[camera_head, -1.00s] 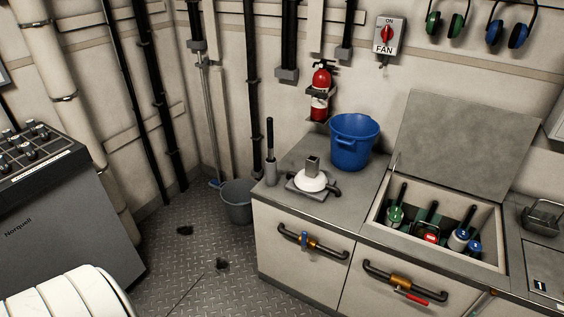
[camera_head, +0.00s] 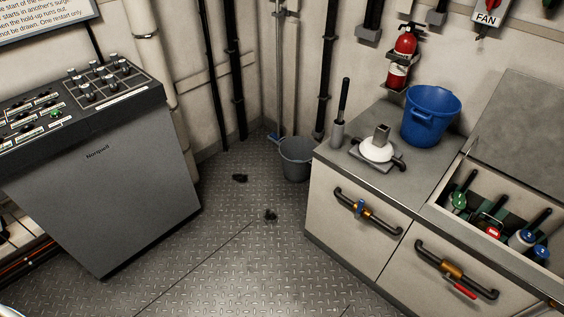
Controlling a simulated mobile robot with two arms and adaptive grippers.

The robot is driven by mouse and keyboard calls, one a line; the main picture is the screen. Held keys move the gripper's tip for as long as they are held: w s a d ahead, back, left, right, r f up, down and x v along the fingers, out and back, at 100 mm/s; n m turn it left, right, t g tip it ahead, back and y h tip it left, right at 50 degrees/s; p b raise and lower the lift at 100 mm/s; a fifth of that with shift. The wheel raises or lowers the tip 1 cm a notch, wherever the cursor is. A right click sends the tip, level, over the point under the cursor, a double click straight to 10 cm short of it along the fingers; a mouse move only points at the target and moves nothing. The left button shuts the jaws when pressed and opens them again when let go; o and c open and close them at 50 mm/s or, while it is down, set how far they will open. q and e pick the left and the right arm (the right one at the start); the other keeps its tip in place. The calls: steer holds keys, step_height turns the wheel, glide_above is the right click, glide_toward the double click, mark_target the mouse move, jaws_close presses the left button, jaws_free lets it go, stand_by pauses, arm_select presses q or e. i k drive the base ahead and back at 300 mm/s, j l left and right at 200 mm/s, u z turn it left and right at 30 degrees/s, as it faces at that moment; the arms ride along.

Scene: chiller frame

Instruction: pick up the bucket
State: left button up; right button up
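A blue bucket (camera_head: 430,118) stands upright on the grey counter top (camera_head: 392,176), near the wall. A second, grey bucket (camera_head: 296,160) stands on the floor in the corner, just left of the counter, with a mop handle (camera_head: 278,80) rising behind it. Both buckets are in the head view and apart from any gripper.
A dark-topped control console (camera_head: 100,160) stands at the left. The counter cabinet (camera_head: 352,215) with pipe handles fills the right, with an open bin (camera_head: 462,222) of tools. Two dark scraps lie on the floor (camera_head: 225,255), which is otherwise clear between console and cabinet.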

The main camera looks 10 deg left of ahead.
mark_target(295, 153)
steer(key=u, duration=0.3)
steer(key=i+z, duration=0.1)
steer(key=z, duration=0.8)
steer(key=i+j+z, duration=0.1)
steer(key=z, duration=0.35)
steer(key=j+z, duration=0.15)
steer(key=z, duration=0.3)
steer(key=i+j+z, duration=0.1)
steer(key=j+z, duration=0.25)
steer(key=i+j+z, duration=0.1)
steer(key=j+z, duration=0.25)
steer(key=j+u, duration=0.2)
steer(key=j, duration=1.5)
steer(key=j+z, duration=0.3)
steer(key=j, duration=1.6)
steer(key=j+u, duration=0.45)
steer(key=i+j+u, duration=0.1)
steer(key=j+u, duration=0.2)
steer(key=u, duration=0.15)
